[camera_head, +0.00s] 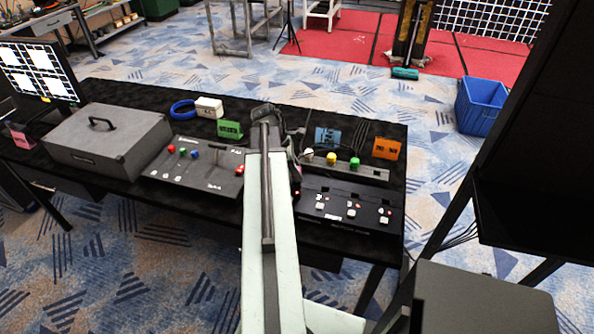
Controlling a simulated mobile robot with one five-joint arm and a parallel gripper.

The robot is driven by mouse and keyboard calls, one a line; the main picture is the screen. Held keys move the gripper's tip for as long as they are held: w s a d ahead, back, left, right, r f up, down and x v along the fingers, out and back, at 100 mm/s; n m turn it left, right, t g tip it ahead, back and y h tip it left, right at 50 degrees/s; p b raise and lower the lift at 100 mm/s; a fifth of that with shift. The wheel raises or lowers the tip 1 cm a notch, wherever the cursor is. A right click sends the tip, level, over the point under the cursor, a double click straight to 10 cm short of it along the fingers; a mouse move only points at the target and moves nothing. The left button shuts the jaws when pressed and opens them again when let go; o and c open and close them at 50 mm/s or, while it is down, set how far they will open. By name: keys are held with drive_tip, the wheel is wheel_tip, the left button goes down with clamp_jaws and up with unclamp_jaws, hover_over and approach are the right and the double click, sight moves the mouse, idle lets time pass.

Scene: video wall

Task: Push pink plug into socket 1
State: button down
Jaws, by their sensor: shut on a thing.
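My pale arm reaches up from the bottom of the head view to the black table. My gripper (293,162) is at its far end, mostly hidden behind the arm, and is shut. A small pinkish-red bit shows there, which fits the pink plug (291,153); most of it is hidden. Just right of it stands a long grey box (372,175) with white, yellow and green plugs standing on its top. Socket 1 cannot be made out, nor whether the pink plug touches the box.
A black panel with switches (345,208) lies in front of the grey box. A control panel with coloured knobs (196,168) and a grey case (108,144) are to the left. Green (230,130), blue (327,138) and orange (386,148) cards stand behind. A dark frame fills the right.

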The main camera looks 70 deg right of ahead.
drive_tip(key=shift+f+b, duration=1.5)
drive_tip(key=shift+c, duration=2.2)
unclamp_jaws()
drive_tip(key=shift+r, duration=0.1)
wheel_tip(320, 180, up, 7)
drive_tip(key=p, duration=0.7)
